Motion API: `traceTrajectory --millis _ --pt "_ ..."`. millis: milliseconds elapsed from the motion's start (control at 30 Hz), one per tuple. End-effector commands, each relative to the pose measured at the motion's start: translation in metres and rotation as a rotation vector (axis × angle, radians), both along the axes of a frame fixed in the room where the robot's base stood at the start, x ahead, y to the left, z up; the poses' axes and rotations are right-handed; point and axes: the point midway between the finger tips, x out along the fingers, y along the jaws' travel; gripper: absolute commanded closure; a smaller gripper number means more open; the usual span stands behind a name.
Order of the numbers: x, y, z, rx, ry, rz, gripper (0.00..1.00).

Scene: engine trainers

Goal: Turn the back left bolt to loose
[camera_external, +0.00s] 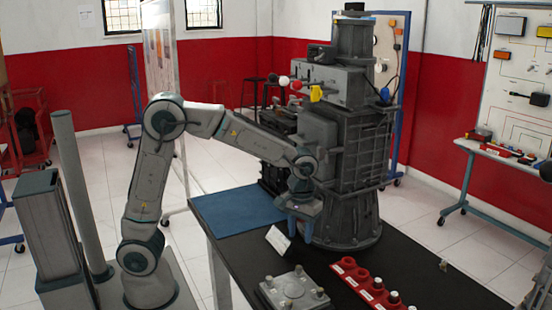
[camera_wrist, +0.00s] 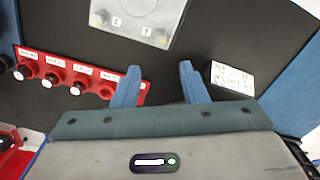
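The grey metal plate (camera_external: 291,289) lies on the black table near its front edge, with bolts at its corners. Bolts show at its left corner (camera_external: 268,281), back corner (camera_external: 298,269) and right corner (camera_external: 320,293). Which one is the back left bolt is not clear from the views. In the wrist view the plate (camera_wrist: 137,14) is at the top, cut off, with two bolts (camera_wrist: 98,19) (camera_wrist: 162,40) visible. My gripper (camera_external: 297,223) is above the table, behind the plate and apart from it. Its two fingers (camera_wrist: 160,84) are spread with nothing between them.
A red holder (camera_wrist: 80,80) with several dark knobs lies right of the plate in the external view. A white label card (camera_external: 278,242) stands behind the plate. A tall dark engine (camera_external: 345,150) is close behind my gripper. A blue mat (camera_external: 235,212) covers the table's back left.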

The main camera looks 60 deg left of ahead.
Motion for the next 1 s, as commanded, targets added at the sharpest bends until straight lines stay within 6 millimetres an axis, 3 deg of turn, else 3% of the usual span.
traceTrajectory --millis 200,767,867,1000 --pt "0.000 0.000 0.022 -0.001 -0.001 0.000 0.61" --pt "0.000 0.000 0.024 0.000 0.000 0.000 0.61" --pt "-0.004 0.006 0.028 -0.004 -0.007 -0.010 0.61" --pt "-0.023 0.032 0.042 -0.019 -0.036 -0.056 0.61"
